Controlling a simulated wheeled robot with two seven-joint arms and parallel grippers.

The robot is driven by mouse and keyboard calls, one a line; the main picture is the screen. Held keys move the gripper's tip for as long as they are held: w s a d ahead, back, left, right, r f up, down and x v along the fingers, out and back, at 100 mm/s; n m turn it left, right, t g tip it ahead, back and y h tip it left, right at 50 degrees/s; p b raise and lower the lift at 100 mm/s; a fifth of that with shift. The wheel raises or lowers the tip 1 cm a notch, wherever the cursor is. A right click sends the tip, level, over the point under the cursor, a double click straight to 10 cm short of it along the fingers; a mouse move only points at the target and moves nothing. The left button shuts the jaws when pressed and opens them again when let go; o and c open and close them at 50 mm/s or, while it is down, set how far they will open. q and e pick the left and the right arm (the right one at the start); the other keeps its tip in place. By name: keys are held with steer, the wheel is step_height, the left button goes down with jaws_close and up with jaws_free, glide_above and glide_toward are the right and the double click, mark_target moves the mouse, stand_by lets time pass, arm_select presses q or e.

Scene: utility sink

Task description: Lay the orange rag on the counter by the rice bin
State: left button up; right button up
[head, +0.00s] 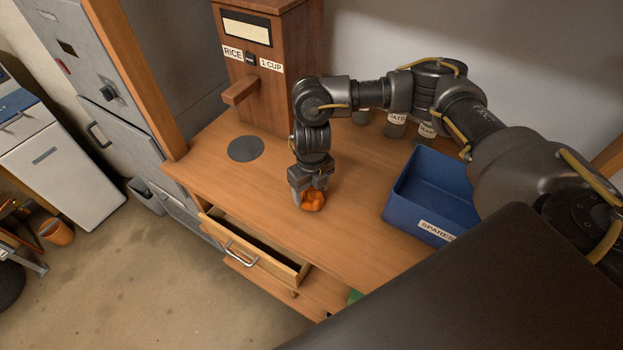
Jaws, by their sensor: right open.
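The orange rag (313,201) is a small crumpled bundle on the wooden counter (352,235), near its front edge. My right gripper (311,196) points down over the rag, its fingers open around or just beside it; I cannot tell whether they touch it. The rice bin (266,105) is a tall wooden dispenser labelled "RICE 1 CUP" at the back of the counter, behind and left of the gripper. My left gripper is not in view.
A dark round disc (246,149) lies before the rice bin. A blue bin (428,195) marked "SPARES" stands to the right. Small labelled jars (395,125) stand at the back. A drawer (253,249) is open below the front edge. Counter between disc and gripper is clear.

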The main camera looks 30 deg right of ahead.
mark_target(312, 190)
step_height(312, 190, up, 12)
steer(key=b, duration=0.2)
steer(key=shift+f+b, duration=0.15)
steer(key=shift+b, duration=0.15)
steer(key=shift+d, duration=0.1)
steer(key=shift+d, duration=0.1)
